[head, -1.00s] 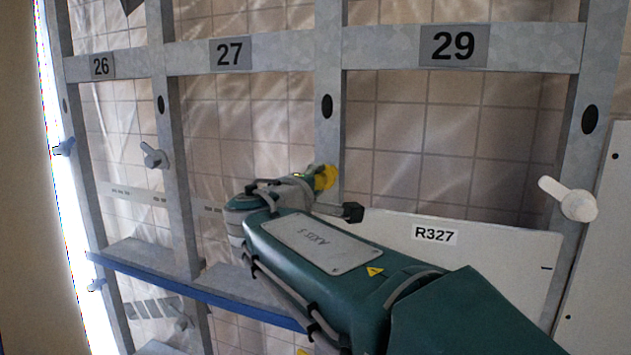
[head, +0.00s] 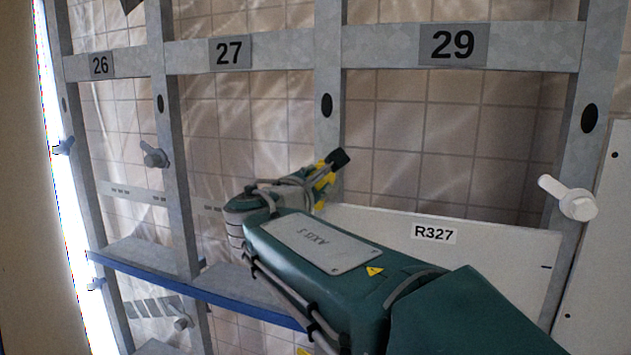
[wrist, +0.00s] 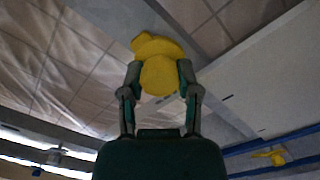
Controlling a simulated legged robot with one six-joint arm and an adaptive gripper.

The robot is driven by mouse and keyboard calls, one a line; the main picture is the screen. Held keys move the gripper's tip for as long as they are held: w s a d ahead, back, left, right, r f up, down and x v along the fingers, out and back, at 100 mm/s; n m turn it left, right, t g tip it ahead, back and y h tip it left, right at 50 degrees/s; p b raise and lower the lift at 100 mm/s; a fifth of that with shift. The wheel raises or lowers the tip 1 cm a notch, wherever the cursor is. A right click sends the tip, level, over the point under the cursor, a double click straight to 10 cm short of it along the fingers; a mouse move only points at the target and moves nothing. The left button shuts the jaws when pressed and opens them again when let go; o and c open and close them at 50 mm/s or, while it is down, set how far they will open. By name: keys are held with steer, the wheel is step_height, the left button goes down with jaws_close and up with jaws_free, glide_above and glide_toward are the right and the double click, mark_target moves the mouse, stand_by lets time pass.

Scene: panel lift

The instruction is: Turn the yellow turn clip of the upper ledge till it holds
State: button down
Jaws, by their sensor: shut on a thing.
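In the wrist view my gripper (wrist: 159,82) is shut on the yellow turn clip (wrist: 155,47), with one finger on each side of its round part. The clip's lobe points up and to the left in that view. In the head view the clip (head: 322,180) shows only as small yellow patches beside the post; my wrist and gripper hide most of it. The white panel R327 (head: 460,258) stands to the right of the clip, its upper edge near the gripper. Whether the clip overlaps the panel is hidden.
A white clip (head: 568,197) sits on the right post. Grey clips (head: 154,155) are on posts at left. A blue-edged ledge (head: 205,293) runs below my arm. Another yellow clip (wrist: 268,156) is at lower right in the wrist view. Bay 29 above the panel is open.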

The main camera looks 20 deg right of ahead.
steer(key=shift+f+n, duration=0.25)
steer(key=shift+n, duration=0.35)
steer(key=shift+c, duration=1.5)
jaws_free()
steer(key=shift+w, duration=0.15)
steer(key=shift+r, duration=0.15)
steer(key=shift+s+a, duration=0.2)
steer(key=shift+s, duration=0.05)
steer(key=v, duration=1.1)
steer(key=shift+s+a, duration=0.15)
steer(key=shift+s, duration=0.05)
